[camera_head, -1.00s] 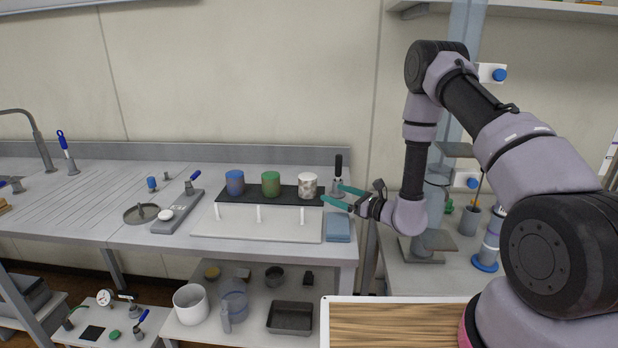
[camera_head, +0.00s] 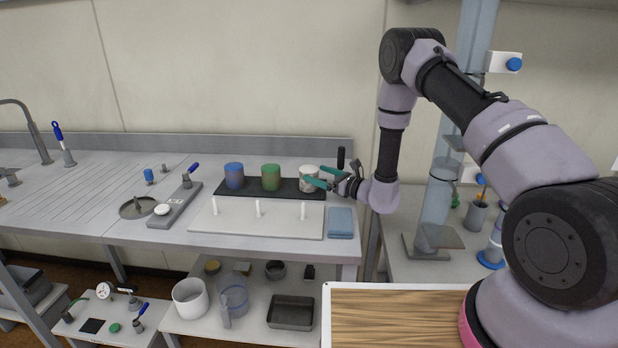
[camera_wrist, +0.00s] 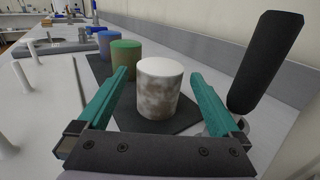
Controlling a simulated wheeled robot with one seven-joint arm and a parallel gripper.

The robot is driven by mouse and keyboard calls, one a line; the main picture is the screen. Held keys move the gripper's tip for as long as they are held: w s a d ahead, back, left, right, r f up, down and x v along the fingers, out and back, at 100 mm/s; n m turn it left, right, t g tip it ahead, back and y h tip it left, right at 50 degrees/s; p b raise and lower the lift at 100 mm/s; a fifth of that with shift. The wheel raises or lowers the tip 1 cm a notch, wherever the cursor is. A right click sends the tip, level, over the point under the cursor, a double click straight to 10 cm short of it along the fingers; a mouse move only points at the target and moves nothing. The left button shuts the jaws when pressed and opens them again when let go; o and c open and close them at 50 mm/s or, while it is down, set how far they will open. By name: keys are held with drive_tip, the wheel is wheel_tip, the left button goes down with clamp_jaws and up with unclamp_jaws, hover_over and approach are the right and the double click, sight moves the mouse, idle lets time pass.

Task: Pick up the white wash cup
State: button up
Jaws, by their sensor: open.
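The white wash cup (camera_head: 308,178), with brown-grey smudges, stands upright at the right end of a black mat (camera_head: 290,194). In the wrist view the cup (camera_wrist: 160,88) sits between and just beyond my gripper's teal fingers. My gripper (camera_head: 317,177) is open, coming in from the right at cup height. In the wrist view the gripper (camera_wrist: 158,92) has one finger on each side of the cup, with visible gaps. I cannot tell how far the fingertips reach along its sides.
A green cup (camera_head: 271,177) and a blue cup (camera_head: 234,175) stand left of the white one on the mat. A black-handled tool (camera_wrist: 262,65) rises close to my right finger. In front are a pale board with white pegs (camera_head: 270,222) and a blue cloth (camera_head: 340,222).

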drive_tip(key=shift+x, duration=1.95)
clamp_jaws()
drive_tip(key=shift+r, duration=0.1)
